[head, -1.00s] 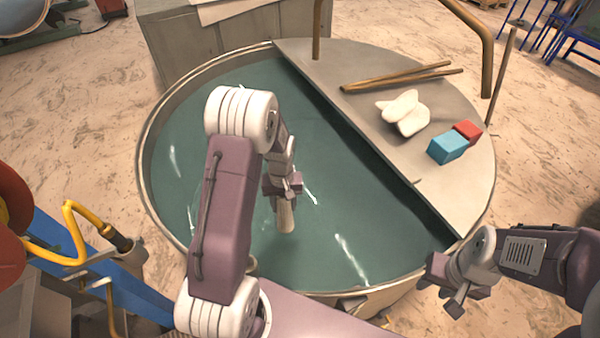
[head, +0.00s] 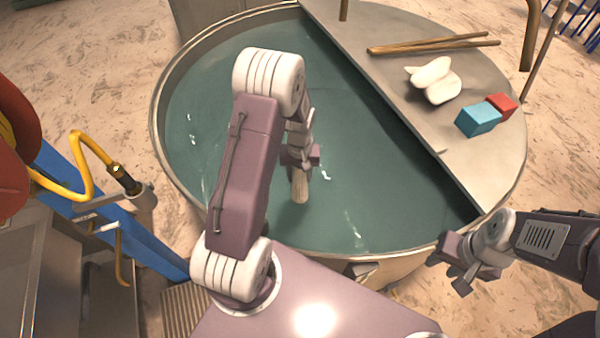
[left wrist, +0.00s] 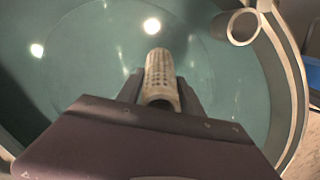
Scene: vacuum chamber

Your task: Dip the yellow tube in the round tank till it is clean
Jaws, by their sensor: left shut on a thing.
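The round tank (head: 163,88) is filled with blue-green liquid (head: 215,130). My left gripper (head: 300,165) reaches over it and is shut on the tube (head: 300,187), which looks pale beige with little yellow. The tube hangs about upright, with its lower end at the liquid; how deep it sits I cannot tell. In the left wrist view the tube (left wrist: 160,72) shows rows of small dark marks between the fingers. My right gripper (head: 456,268) is empty, fingers apart, outside the tank's near right rim.
A grey shelf covers the tank's right part, bearing brown rods (head: 430,44), a white lumpy thing (head: 436,80), a blue block (head: 478,119) and a red block (head: 502,105). A yellow hose (head: 75,180) with a nozzle hangs at the left. An open pipe end (left wrist: 243,26) shows near the rim.

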